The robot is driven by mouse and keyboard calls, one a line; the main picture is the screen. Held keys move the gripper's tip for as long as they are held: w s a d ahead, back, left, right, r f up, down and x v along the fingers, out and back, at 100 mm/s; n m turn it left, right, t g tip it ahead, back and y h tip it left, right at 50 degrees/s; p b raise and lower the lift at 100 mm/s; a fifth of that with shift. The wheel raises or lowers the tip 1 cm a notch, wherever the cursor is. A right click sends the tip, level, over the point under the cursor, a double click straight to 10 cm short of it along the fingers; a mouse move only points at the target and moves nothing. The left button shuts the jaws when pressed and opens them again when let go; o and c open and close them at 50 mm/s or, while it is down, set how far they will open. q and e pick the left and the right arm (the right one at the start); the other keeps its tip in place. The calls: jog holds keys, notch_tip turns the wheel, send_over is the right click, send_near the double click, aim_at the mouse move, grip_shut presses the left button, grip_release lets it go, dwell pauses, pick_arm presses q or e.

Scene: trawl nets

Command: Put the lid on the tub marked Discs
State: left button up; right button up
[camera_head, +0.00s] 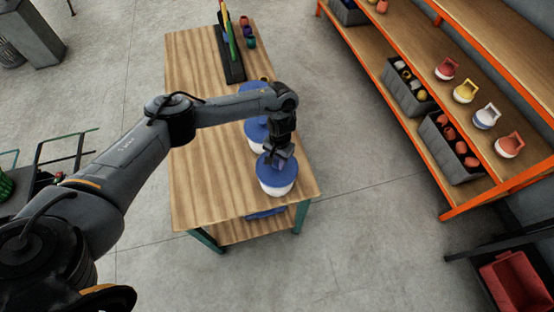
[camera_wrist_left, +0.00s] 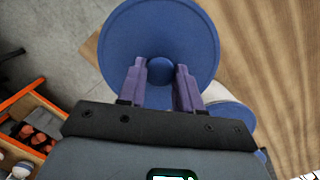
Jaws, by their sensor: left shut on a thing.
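My left gripper (camera_head: 277,160) is shut on the knob of a round blue lid (camera_head: 278,175); the wrist view shows its two purple fingers (camera_wrist_left: 160,85) on either side of the knob of this lid (camera_wrist_left: 160,30). The lid is over a white tub (camera_head: 277,190) near the table's front end, and looks level. I cannot tell whether it is fully seated. Behind it stands another white tub (camera_head: 256,147) with a blue top (camera_head: 254,127), partly hidden by my arm; part of a blue-topped tub also shows in the wrist view (camera_wrist_left: 232,116). No marking is readable. My right gripper is not in view.
The wooden table (camera_head: 210,150) is bare on its left side. A dark rack (camera_head: 229,55) with coloured pieces and several small cups (camera_head: 251,42) are at its far end. An orange-framed shelf (camera_head: 470,115) with bins and handled items stands to the right. A blue item (camera_head: 265,213) lies below the tabletop.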

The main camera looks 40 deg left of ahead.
pick_arm(q)
jog(key=shift+p, duration=0.45)
dwell(0.4)
dwell(0.4)
jog(key=o, duration=0.8)
jog(key=shift+c, duration=0.2)
jog(key=o, duration=0.8)
jog(key=shift+r+p, duration=1.35)
jog(key=shift+p, duration=0.25)
jog(key=shift+r+p, duration=2.15)
jog(key=shift+p, duration=0.4)
jog(key=shift+c, duration=0.3)
